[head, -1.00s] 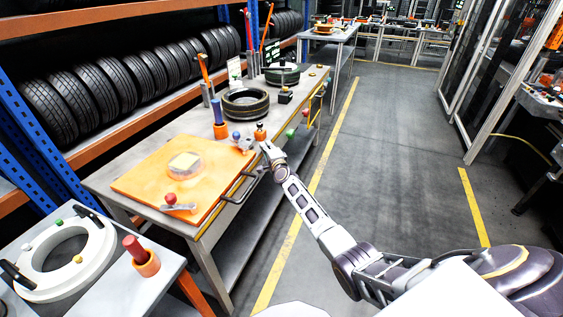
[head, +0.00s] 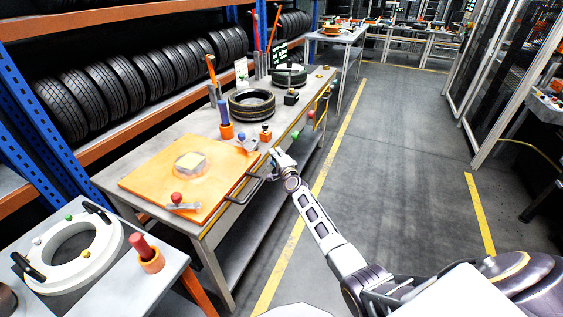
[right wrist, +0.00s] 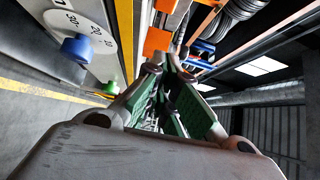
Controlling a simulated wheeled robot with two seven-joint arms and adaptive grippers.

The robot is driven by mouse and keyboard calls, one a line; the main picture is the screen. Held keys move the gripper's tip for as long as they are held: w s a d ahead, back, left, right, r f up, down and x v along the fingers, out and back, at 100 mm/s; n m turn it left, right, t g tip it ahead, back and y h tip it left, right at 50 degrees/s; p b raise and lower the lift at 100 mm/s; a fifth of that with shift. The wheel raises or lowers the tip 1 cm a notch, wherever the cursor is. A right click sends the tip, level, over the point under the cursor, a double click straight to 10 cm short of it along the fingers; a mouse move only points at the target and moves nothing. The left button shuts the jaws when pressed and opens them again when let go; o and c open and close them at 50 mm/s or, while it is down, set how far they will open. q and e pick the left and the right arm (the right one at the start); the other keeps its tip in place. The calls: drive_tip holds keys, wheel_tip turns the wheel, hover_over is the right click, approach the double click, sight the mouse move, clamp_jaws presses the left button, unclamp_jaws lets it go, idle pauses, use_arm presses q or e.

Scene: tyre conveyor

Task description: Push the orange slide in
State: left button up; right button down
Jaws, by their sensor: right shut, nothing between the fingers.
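The orange slide (head: 150,176), a flat orange board, lies on the near part of the long grey table. A clear round piece with a pale yellow block (head: 191,162) sits on it. A dark handle (head: 244,189) sticks out from its right side over the table's front edge. My right gripper (head: 279,156) is just past the far end of the handle, beside the table edge; contact cannot be told. Its green-padded fingers (right wrist: 172,72) are closed with nothing between them in the right wrist view. My left gripper is out of view.
A blue knob (right wrist: 77,48) by a numbered white dial and a green knob (right wrist: 112,88) are close to the right gripper. A black ring (head: 251,104) stands farther along the table. A side table with a white ring (head: 105,246) is at lower left. The aisle floor (head: 400,150) is clear.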

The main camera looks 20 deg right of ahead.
drive_tip(key=s+p, duration=0.1)
drive_tip(key=s, duration=0.5)
drive_tip(key=shift+s+a, duration=0.2)
drive_tip(key=shift+s, duration=0.05)
idle(0.5)
